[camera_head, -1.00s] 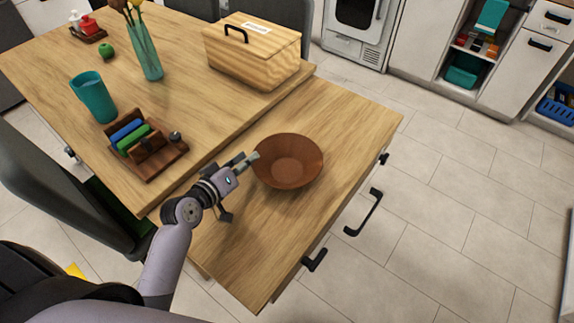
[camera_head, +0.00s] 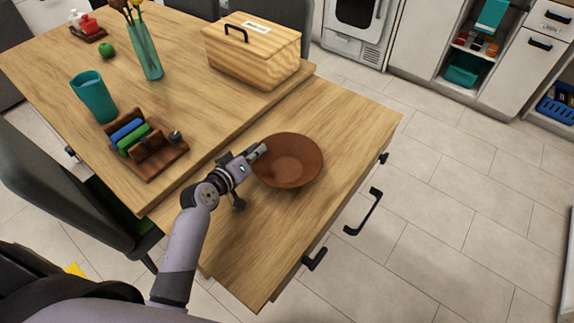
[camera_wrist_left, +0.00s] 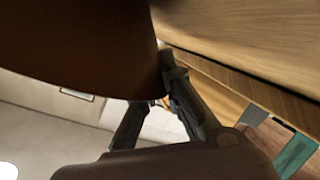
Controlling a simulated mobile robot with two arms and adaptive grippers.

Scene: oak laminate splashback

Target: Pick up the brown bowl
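The brown bowl (camera_head: 290,165) sits upright on the lower wooden surface. My left gripper (camera_head: 260,152) is at the bowl's left rim in the head view. In the left wrist view the bowl (camera_wrist_left: 80,40) fills the upper left as a large dark brown shape. The two fingers of my left gripper (camera_wrist_left: 155,92) are spread apart there, with the bowl's edge reaching in at their tips. One fingertip is partly hidden behind the bowl. I cannot tell whether either finger touches it. My right gripper is not in view.
A wooden box (camera_head: 253,50) with a black handle, a teal cup (camera_head: 93,97), a glass vase (camera_head: 147,52) and a wooden holder (camera_head: 150,158) stand on the larger table to the left. The lower surface (camera_head: 350,120) is bare around the bowl. Black handles (camera_head: 364,212) stick out at its right edge.

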